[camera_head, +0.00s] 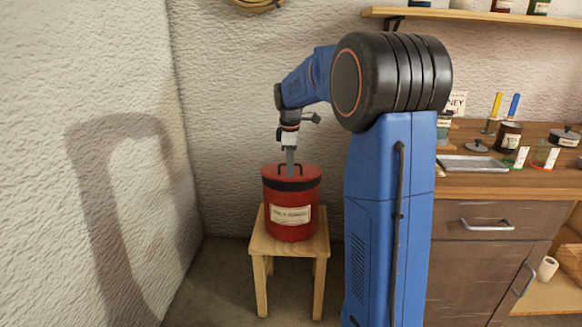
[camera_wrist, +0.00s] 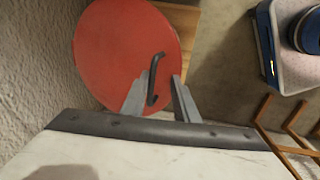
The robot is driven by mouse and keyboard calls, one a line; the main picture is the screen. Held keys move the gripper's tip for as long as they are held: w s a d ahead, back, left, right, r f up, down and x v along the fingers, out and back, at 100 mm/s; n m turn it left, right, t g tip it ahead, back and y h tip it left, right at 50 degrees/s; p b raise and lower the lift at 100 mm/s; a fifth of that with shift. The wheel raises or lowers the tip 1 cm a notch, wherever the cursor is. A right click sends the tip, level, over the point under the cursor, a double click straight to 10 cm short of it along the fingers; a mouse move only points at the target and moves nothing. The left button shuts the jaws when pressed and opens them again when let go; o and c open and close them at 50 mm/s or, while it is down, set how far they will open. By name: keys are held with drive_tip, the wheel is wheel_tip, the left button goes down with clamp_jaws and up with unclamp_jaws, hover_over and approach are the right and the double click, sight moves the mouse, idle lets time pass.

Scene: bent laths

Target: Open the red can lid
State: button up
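The red can (camera_head: 291,214) stands upright on a small wooden stool, with a paper label on its front and a dark band near the top. Its red lid (camera_head: 272,172) sits on top and fills much of the wrist view (camera_wrist: 112,50). A dark bar handle (camera_head: 299,169) arches over the lid and also shows in the wrist view (camera_wrist: 153,72). My gripper (camera_head: 291,168) points down at the handle. In the wrist view its two fingers (camera_wrist: 160,80) are apart, one on each side of the handle. I cannot tell whether either finger touches it.
The stool (camera_head: 259,243) stands close to the rough wall (camera_head: 225,120). On the right a wooden cabinet (camera_head: 480,260) carries a metal tray (camera_head: 472,164), jars and tools. A shelf (camera_head: 480,15) hangs above. Bare floor lies left of the stool.

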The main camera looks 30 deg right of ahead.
drive_tip(key=shift+f, duration=0.1)
idle(0.3)
wheel_tip(320, 180, up, 20)
drive_tip(key=shift+s+a, duration=0.2)
drive_tip(key=shift+s, duration=0.1)
idle(2.6)
